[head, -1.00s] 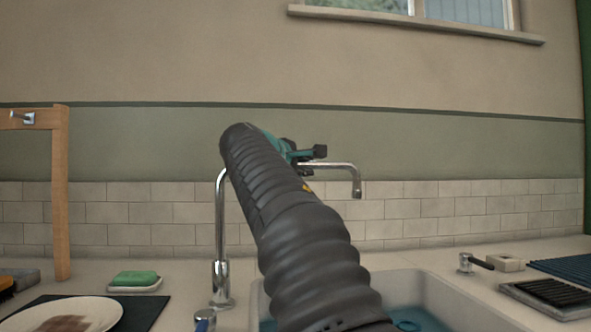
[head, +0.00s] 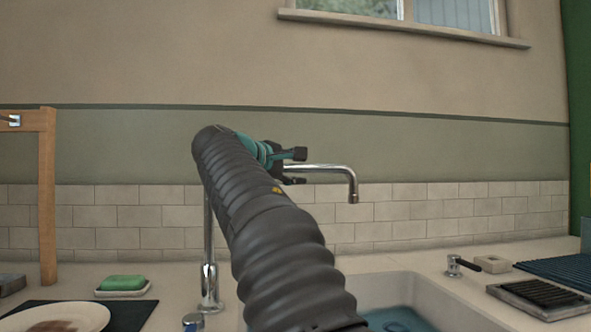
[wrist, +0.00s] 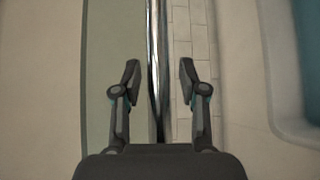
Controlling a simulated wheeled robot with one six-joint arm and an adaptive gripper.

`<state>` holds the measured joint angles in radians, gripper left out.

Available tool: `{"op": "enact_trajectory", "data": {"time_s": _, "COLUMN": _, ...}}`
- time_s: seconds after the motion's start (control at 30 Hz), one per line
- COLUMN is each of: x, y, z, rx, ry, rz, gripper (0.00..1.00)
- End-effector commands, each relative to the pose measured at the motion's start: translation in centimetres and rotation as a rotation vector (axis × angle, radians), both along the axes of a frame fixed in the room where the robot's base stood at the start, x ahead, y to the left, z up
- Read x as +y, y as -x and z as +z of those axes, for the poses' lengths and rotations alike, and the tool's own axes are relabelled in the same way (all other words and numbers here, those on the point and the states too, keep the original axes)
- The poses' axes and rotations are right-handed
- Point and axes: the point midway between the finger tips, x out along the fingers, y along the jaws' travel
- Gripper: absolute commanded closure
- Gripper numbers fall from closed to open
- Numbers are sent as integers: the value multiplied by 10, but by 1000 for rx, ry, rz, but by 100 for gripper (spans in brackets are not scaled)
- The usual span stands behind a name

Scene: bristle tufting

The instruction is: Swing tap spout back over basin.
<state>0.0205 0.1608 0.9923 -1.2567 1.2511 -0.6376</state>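The chrome tap stands behind the basin; its upright post (head: 209,270) is partly hidden by my arm. Its spout (head: 335,169) runs to the right and bends down at the tip, in front of the wall. My gripper (head: 297,164) is at the spout's left part, with fingers to either side of the tube. In the wrist view the spout (wrist: 154,60) passes between the open fingertips of my gripper (wrist: 159,78), with a gap on each side. The basin (head: 430,290) with blue water is at lower right; it also shows at the right edge of the wrist view (wrist: 262,85).
A green soap on a dish (head: 122,284), a plate (head: 60,318) on a dark mat and a wooden frame (head: 47,200) stand at left. A small dispenser (head: 455,266), a white block (head: 493,264) and a black brush tray (head: 545,296) lie right of the basin.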

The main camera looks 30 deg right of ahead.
Motion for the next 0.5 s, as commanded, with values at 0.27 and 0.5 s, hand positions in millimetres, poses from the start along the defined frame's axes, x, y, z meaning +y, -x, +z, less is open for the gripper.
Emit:
{"op": "enact_trajectory", "data": {"time_s": 0.27, "x": -1, "y": -1, "z": 0, "rx": 0, "ry": 2, "rz": 0, "gripper": 52}}
{"op": "enact_trajectory", "data": {"time_s": 0.5, "x": 19, "y": 7, "z": 4, "rx": -1, "ry": 1, "rz": 5, "gripper": 52}}
